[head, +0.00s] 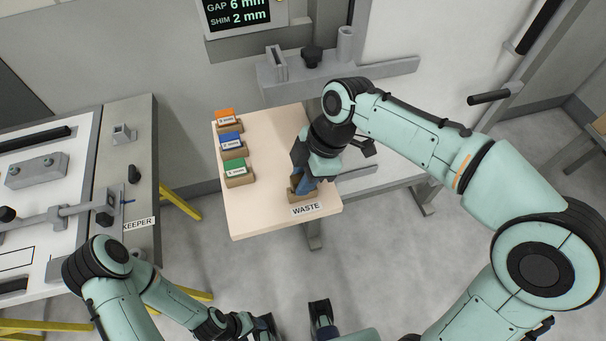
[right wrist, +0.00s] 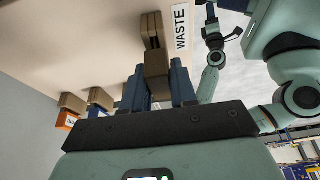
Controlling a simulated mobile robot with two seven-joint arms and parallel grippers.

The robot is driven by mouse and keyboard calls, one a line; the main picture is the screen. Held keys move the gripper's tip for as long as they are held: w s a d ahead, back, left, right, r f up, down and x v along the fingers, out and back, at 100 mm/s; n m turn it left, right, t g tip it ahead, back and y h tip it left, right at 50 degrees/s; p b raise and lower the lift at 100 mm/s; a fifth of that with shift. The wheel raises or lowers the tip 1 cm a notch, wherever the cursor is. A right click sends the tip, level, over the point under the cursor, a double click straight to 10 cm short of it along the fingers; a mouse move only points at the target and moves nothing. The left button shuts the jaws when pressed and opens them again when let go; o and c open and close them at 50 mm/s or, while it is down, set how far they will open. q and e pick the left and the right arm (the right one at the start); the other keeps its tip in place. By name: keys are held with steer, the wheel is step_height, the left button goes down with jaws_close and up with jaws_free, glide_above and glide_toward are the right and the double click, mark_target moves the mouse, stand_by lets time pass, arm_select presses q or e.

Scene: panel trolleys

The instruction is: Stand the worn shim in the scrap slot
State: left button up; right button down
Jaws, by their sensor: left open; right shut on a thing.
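My right gripper (head: 305,183) points down at the brown scrap slot (head: 318,194) beside the WASTE label on the pale table. Its blue fingers are at the slot's mouth. In the right wrist view the fingers (right wrist: 160,90) flank a brown piece (right wrist: 157,72), which I take to be the worn shim. The slot (right wrist: 150,28) shows just beyond it. The shim's lower end is hidden, so I cannot tell how deep it sits. My left gripper (head: 292,322) is open and empty at the bottom edge of the head view, away from the table.
Orange (head: 225,115), blue (head: 231,140) and green (head: 236,166) shims stand in brown holders along the table's left side. A grey fixture bench (head: 140,185) with a KEEPER label stands left. A grey rail (head: 385,72) with holders lies behind. The table's front middle is clear.

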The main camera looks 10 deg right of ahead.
arm_select(q)
steer(key=shift+s+f, duration=0.1)
steer(key=shift+f, duration=0.2)
arm_select(e)
steer(key=shift+f, duration=0.4)
steer(key=c, duration=0.8)
jaws_free()
arm_select(q)
steer(key=shift+r, duration=0.1)
arm_select(e)
steer(key=shift+r, duration=0.1)
steer(key=shift+p+v, duration=1.55)
steer(key=shift+v, duration=0.9)
arm_select(q)
step_height(320, 180, up, 6)
steer(key=w+p, duration=0.2)
steer(key=shift+w, duration=0.25)
arm_select(e)
steer(key=v, duration=0.3)
steer(key=shift+d, duration=0.1)
arm_select(q)
steer(key=shift+s, duration=0.1)
